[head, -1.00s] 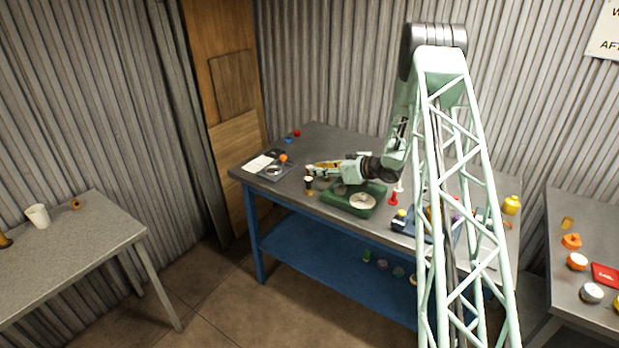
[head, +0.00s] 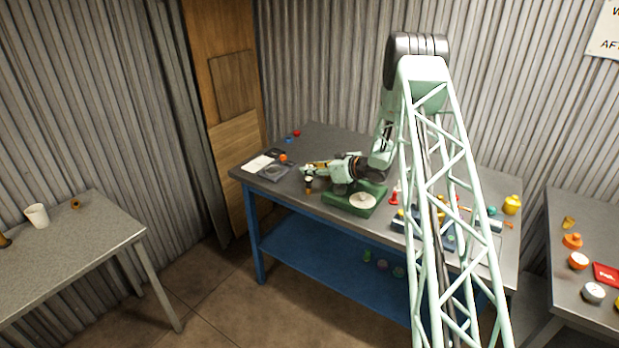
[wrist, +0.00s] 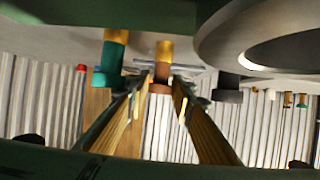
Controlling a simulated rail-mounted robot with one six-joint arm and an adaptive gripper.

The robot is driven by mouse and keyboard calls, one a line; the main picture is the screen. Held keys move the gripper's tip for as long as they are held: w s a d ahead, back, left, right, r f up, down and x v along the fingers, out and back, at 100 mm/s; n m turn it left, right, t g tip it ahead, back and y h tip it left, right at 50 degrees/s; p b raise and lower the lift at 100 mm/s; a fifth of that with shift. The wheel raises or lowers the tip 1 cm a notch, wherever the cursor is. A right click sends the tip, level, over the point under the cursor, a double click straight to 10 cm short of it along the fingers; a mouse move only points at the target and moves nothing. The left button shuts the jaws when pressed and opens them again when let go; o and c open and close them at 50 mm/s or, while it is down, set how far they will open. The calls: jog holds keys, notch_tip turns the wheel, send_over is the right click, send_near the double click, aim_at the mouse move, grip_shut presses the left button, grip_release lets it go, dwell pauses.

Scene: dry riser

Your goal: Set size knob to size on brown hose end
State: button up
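In the wrist view a brown hose end (wrist: 160,80) with a brass-coloured part shows between the tips of my gripper (wrist: 161,88). The two fingers stand apart, one on each side of it; I cannot tell whether they touch it. A green hose end (wrist: 110,62) is to its left and a black one (wrist: 228,88) to its right. In the head view my gripper (head: 306,168) is low over the left part of the blue bench, beside a green stand with a pale dial (head: 363,201). A small dark-and-brass piece (head: 309,185) is just below the gripper. No size marking is readable.
A dark tray (head: 277,172) and white paper (head: 258,163) lie left of my gripper. A red piece (head: 395,196) stands right of the dial stand. Several small items sit on the bench's lower shelf (head: 330,268). Side tables stand left (head: 80,260) and right (head: 560,300).

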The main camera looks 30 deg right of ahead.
jog(key=shift+c, duration=0.6)
jog(key=c, duration=0.5)
jog(key=shift+r, duration=0.15)
jog(key=shift+r+p, duration=0.65)
jog(key=shift+r, duration=4.25)
